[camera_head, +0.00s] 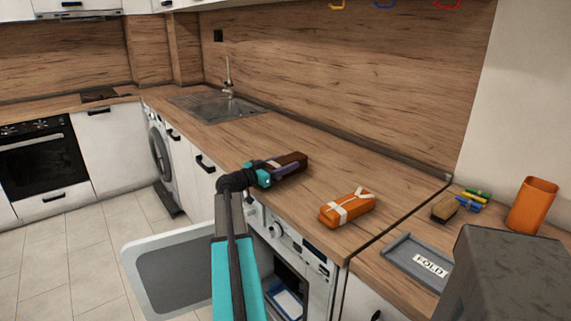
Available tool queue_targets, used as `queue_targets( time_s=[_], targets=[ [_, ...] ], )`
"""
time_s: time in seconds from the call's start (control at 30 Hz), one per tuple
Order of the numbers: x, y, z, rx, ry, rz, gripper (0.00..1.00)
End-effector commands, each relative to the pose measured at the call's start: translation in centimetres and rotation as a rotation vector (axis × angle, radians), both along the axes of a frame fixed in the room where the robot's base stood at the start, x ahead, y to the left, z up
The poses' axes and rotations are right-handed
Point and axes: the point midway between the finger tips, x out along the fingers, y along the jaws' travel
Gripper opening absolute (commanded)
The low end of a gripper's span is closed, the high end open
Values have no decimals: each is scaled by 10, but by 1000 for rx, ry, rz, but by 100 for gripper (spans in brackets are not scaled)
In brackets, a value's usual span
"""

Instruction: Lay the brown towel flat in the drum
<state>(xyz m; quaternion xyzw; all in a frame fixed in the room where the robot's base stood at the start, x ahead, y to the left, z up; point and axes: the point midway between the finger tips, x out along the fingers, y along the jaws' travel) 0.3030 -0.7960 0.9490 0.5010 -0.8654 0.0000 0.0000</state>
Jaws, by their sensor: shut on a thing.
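My gripper (280,169) is above the wooden worktop, shut on a dark brown folded bundle that looks like the brown towel (296,160). The bundle sticks out to the right of the fingers. I cannot tell whether it touches the worktop. Below the worktop, the front-loading machine (302,247) has its door (158,272) swung open to the left. Its drum opening (287,271) is dark, with a blue and white item (287,301) lying low inside. My arm hides the left part of the opening.
An orange bundle with white straps (346,208) lies on the worktop right of my gripper. A grey tray marked FOLD (408,252), a brown block (444,208), coloured pegs (474,199) and an orange cup (532,205) are farther right. The worktop towards the sink (215,104) is clear.

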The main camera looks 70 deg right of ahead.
Motion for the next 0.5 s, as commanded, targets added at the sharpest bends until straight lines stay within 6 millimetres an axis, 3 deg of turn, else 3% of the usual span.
queue_targets(
  time_s=[0.37,0.4,0.5],
  targets=[
    [0,0,-4,-1,0,0,24],
    [0,0,-4,0,0,0,58],
    [0,0,-4,0,0,0,70]
  ],
)
